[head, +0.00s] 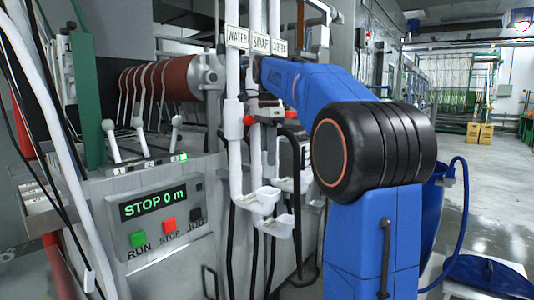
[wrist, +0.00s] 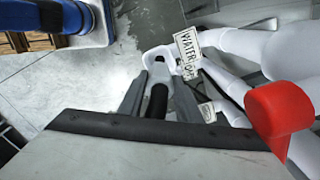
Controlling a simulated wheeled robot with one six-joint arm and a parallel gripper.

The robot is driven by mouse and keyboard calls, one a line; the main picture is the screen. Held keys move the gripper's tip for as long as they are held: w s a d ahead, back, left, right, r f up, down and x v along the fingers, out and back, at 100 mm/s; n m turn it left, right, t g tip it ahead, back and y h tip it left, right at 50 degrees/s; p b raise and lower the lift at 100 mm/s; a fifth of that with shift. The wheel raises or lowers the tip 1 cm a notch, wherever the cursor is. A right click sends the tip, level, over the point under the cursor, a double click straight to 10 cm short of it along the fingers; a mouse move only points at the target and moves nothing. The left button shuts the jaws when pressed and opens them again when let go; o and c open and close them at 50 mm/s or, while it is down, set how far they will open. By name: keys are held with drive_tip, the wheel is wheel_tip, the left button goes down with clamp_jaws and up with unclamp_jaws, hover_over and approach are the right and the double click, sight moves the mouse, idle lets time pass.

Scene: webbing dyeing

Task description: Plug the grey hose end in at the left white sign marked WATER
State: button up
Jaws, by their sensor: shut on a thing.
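The left white sign marked WATER (head: 237,37) hangs at the top of a white upright pipe (head: 232,75) in the head view. Beside it are a SOAP sign (head: 261,42) and a third sign (head: 279,47), partly covered by my arm. My gripper (head: 264,110) is in front of these pipes, near a red valve handle. In the wrist view my gripper (wrist: 158,92) is shut on a dark cylindrical piece, the hose end (wrist: 158,103). Its far tip and the outlet it faces are hard to make out. A white tag reading WATER (wrist: 188,52) is just beyond the fingers.
A red handle (wrist: 280,112) is close at right in the wrist view. A control box (head: 160,218) reads STOP 0 m. Rollers stand behind at left. Open floor lies at right, with a blue barrel (head: 437,215).

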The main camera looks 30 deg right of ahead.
sight(268, 175)
drive_tip(key=shift+f, duration=3.4)
drive_tip(key=shift+f, duration=0.1)
drive_tip(key=o, duration=1.3)
